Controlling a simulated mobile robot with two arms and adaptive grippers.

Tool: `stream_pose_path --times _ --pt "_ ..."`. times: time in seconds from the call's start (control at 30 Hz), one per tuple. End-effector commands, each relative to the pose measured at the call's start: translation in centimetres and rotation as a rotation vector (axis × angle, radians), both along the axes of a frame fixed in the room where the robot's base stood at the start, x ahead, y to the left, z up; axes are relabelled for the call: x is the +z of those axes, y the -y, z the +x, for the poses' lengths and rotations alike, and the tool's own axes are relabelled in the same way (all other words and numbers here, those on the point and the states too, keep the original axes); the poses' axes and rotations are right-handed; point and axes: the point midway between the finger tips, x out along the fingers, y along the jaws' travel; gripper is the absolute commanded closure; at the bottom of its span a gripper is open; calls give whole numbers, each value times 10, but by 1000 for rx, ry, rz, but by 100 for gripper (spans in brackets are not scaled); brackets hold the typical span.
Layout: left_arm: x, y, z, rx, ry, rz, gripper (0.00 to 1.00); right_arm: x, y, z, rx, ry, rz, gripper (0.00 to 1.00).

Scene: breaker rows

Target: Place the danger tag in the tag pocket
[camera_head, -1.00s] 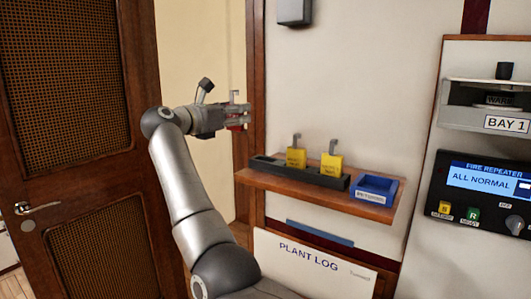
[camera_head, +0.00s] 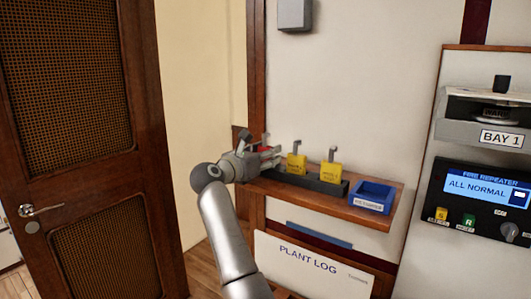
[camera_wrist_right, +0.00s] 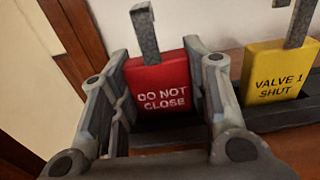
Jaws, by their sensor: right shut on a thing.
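The red danger tag (camera_wrist_right: 163,82) reads "DO NOT CLOSE" and has a flat metal hook on top. My right gripper (camera_head: 268,157) is shut on it, with a finger at each side of the tag in the right wrist view. The tag is upright at the left end of a black rack (camera_head: 321,185) on the wooden shelf. Its lower edge is close to the rack; I cannot tell whether it sits in a slot. Which part is the tag pocket is not marked legibly. My left gripper is out of view.
Two yellow tags stand in the rack, one (camera_head: 297,164) near the held tag and one (camera_head: 331,172) farther right. A blue tray (camera_head: 373,193) sits on the shelf's right. A door (camera_head: 75,200) stands left; a fire panel (camera_head: 480,195) is right.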

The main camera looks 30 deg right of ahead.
Motion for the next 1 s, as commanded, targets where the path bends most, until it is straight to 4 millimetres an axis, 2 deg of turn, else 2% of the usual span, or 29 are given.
stream_pose_path --times 0.4,0.43,0.57,0.6,1.0 --pt "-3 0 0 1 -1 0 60 -8 0 0 0 2 0 80" --pt "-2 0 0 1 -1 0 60 -7 0 0 0 2 0 54" --pt "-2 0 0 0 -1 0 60 -6 0 0 0 1 -1 38" --pt "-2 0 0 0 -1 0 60 -6 0 0 0 1 0 35" --pt "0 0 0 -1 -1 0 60 -4 -3 -1 1 1 0 35"
